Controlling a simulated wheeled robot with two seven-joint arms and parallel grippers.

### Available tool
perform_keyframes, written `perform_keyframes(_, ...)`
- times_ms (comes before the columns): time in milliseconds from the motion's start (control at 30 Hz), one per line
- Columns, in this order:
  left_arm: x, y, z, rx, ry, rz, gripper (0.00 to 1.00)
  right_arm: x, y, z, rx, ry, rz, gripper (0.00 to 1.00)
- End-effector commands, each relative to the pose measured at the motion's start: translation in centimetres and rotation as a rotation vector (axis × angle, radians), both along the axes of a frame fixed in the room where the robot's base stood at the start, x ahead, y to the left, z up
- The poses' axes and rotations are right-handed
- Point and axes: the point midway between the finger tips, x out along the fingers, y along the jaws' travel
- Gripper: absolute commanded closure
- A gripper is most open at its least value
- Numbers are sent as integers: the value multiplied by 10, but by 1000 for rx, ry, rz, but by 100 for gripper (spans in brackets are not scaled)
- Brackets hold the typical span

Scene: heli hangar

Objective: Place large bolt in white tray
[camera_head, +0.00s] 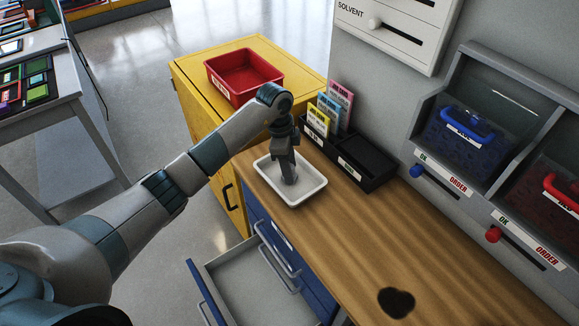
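The white tray (311,193) sits on the wooden worktop near its far left end. My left arm reaches in from the left, and my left gripper (289,178) points down over the tray, with its fingertips low inside the tray's outline. Whether the fingers touch the tray floor I cannot tell. I cannot make out a large bolt; anything between or under the fingers is too small or hidden. Whether the fingers are open or shut is not clear. My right gripper is not in view.
A black organizer (366,163) with cards stands right behind the tray. A red bin (243,78) sits on the yellow cabinet (190,84). Below the worktop (440,260), a blue-fronted drawer (247,283) stands open. Wall dispensers line the right. A dark stain (396,302) marks the worktop.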

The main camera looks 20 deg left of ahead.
Motion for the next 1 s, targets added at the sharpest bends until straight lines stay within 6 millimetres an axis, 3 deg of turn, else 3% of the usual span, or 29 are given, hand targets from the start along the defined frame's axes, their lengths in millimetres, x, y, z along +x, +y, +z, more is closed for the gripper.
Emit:
perform_keyframes(367, 1, 2, 15, 0, -3, 0, 57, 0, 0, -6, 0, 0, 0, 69)
perform_keyframes(1000, -2, 17, 112, 0, -2, 0, 57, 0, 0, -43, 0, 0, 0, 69)
